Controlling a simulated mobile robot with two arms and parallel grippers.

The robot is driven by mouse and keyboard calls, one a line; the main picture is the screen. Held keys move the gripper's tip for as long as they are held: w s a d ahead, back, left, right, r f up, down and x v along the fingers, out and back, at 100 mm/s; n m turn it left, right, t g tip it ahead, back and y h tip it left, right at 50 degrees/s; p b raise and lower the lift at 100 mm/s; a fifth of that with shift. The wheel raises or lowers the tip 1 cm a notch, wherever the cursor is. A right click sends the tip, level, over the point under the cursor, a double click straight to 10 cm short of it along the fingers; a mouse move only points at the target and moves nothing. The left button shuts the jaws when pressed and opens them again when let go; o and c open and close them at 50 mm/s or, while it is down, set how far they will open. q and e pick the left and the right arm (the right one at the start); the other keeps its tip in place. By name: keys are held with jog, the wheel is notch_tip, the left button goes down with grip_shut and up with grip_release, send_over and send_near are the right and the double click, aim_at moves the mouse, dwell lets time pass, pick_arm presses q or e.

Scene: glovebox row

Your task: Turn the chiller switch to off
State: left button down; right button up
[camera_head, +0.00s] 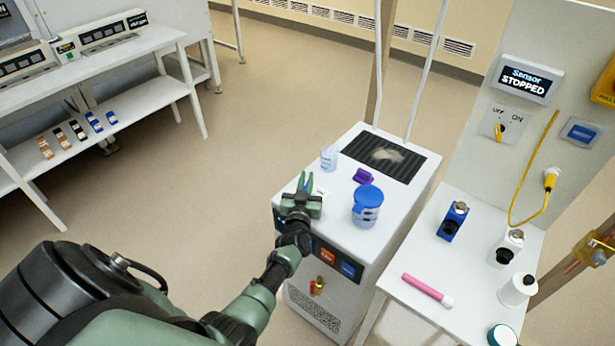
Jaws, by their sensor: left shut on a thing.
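The chiller appears to be the white floor-standing box (400,205), with a dark vent on top and coloured panels on its front. My left gripper (304,182) is at the left front part of its top, with its green fingers pointing away from me. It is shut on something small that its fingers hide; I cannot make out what. A small pale patch (320,192) shows just right of the fingers. A wall plate marked OFF and ON with a yellow knob (500,129) is at the right. My right gripper is not in view.
A blue-lidded jar (367,205), a purple piece (363,176) and a clear cup (329,158) stand on the box's top near my gripper. The right-hand white table (462,269) holds bottles and a pink tube (428,290). Open floor lies to the left.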

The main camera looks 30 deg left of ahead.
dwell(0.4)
pick_arm(q)
jog(key=c, duration=1.5)
grip_release()
jog(key=v, duration=0.7)
jog(key=shift+s+d, duration=0.25)
jog(key=shift+s, duration=0.1)
